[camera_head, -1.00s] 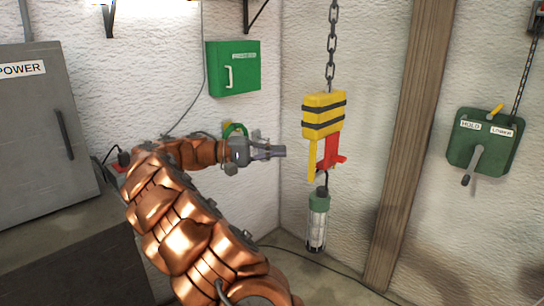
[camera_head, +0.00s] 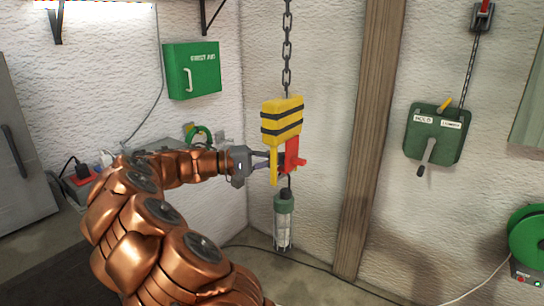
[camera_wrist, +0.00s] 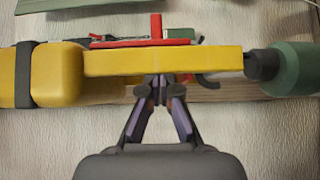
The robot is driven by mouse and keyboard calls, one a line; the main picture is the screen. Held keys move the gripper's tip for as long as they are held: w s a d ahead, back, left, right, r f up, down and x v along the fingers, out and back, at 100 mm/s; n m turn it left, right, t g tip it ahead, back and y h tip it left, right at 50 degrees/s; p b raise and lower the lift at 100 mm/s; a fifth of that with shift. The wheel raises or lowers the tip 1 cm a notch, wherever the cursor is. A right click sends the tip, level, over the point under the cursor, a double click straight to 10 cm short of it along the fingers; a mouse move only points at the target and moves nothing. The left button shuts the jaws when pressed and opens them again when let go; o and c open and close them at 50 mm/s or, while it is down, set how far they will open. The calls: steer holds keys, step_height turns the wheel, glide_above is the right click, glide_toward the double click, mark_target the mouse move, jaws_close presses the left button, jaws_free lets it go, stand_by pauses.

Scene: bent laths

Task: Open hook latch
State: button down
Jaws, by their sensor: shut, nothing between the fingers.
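A yellow hook block with black stripes (camera_head: 282,121) hangs from a chain. A yellow bar (camera_head: 273,166) runs down from it, with a red latch piece (camera_head: 291,153) at its right. In the wrist view the yellow bar (camera_wrist: 165,61) lies across the picture, and the red piece (camera_wrist: 156,27) shows behind it. A caged lamp with a green top (camera_head: 284,218) hangs below; its green top (camera_wrist: 290,68) is at the wrist view's right. My gripper (camera_head: 264,160) is shut and empty. Its fingertips (camera_wrist: 158,88) are at the bar; whether they touch is unclear.
A grey chain (camera_head: 287,50) runs up from the block. A wooden post (camera_head: 366,140) stands to the right, with a green HOLD/LOWER lever box (camera_head: 435,134) beyond it. A green first aid box (camera_head: 192,71) is on the left wall. A cable lies on the floor.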

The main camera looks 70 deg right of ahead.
steer(key=shift+s+f, duration=0.1)
steer(key=shift+s, duration=0.05)
stand_by(0.3)
steer(key=shift+s+a+f+n+g+h, duration=0.15)
steer(key=shift+s+n+g+h, duration=0.2)
steer(key=shift+n+g, duration=0.25)
steer(key=w+d+b+v, duration=0.1)
steer(key=d+b+v, duration=0.1)
steer(key=v, duration=1)
steer(key=shift+w, duration=0.6)
steer(key=shift+a, duration=0.1)
